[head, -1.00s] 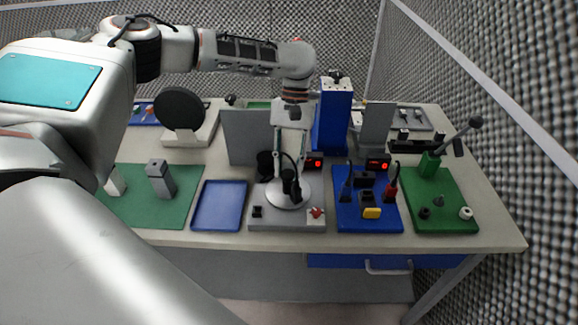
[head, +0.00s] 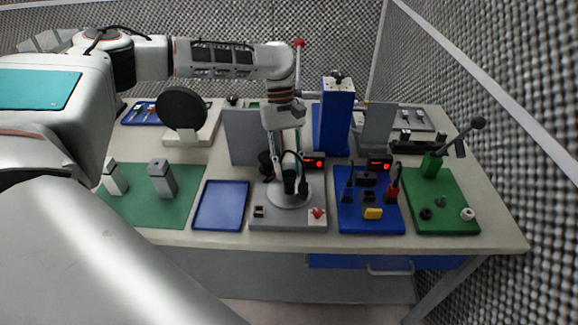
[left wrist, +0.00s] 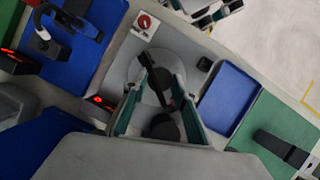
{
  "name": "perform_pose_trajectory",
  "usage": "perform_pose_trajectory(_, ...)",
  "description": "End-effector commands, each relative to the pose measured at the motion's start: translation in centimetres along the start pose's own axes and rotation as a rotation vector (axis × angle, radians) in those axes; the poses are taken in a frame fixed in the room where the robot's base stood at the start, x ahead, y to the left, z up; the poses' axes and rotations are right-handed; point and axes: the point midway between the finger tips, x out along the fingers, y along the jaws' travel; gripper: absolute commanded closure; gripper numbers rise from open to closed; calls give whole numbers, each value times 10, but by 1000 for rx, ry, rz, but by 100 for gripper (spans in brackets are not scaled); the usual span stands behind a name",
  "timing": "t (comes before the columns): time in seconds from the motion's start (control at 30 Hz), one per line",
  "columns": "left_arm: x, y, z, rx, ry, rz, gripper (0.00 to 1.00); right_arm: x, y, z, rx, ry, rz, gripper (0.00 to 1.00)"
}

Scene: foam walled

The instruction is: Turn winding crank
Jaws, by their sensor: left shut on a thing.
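The winding unit's grey base (head: 288,221) stands at the front middle of the bench. On it is a pale round disc (head: 290,202) with a black crank (head: 289,184), partly hidden by my fingers. A red knob (head: 317,213) and a small black switch (head: 259,211) sit on the base's front corners. My left gripper (head: 286,172) reaches down from above and is shut on the crank's handle. In the left wrist view the crank (left wrist: 170,94) lies between the two green-sided fingers, over the disc (left wrist: 148,92).
A blue tray (head: 221,205) stands left of the base, and a blue board (head: 368,219) with tools stands right. A grey upright panel (head: 243,137), small red-lit displays (head: 314,163) and a tall blue block (head: 337,115) stand behind. A green board (head: 441,201) is at far right.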

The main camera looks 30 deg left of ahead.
Motion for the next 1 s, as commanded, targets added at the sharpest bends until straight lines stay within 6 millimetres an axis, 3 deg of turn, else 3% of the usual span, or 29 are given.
perform_pose_trajectory(1.0,3,-6,1,-469,-1,190,94,0,-2,-1,6,1,1,60)
